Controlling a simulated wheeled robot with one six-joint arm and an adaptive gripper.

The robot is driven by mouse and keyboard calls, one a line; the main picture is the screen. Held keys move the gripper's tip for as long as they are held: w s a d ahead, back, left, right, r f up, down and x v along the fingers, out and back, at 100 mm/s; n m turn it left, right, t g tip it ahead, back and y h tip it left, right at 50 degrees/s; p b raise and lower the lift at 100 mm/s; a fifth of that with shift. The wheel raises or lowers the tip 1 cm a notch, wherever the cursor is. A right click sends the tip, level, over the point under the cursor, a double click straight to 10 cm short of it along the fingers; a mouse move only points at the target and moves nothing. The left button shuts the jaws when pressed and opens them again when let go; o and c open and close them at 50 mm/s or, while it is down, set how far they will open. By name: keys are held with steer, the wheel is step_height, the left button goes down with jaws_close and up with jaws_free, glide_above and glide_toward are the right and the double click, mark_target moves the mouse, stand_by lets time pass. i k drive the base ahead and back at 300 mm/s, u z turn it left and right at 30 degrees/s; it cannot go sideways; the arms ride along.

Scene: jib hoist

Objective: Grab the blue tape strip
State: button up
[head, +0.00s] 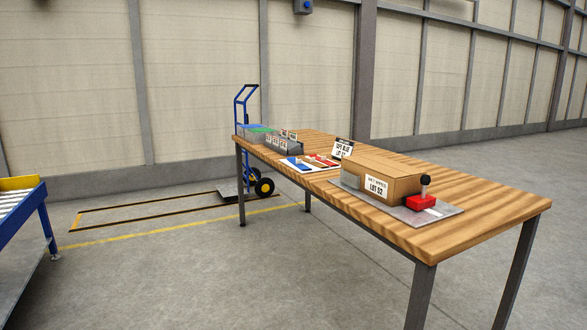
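A small blue piece (292,164), likely the blue tape strip, lies on the left part of a white sheet (297,168) on the wooden table (490,212). Red pieces (320,160) lie to its right on or near the same sheet. The pieces are too small to make out exactly. A white sign (343,149) stands behind them; its print seems to include "BLUE" and "LOT". My gripper is not in view.
A cardboard box (383,179) labelled "LOT 52" sits on a grey plate (440,212) beside a red device with a black knob (423,201). Grey bins (284,144) stand at the table's far end. A blue hand truck (246,110) stands behind.

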mark_target(300, 165)
steer(key=u, duration=0.8)
steer(key=i, duration=0.7)
steer(key=u, duration=1.1)
steer(key=i, duration=0.95)
steer(key=z, duration=0.4)
steer(key=i, duration=1)
steer(key=z, duration=1.15)
steer(key=i, duration=0.2)
steer(key=z, duration=0.15)
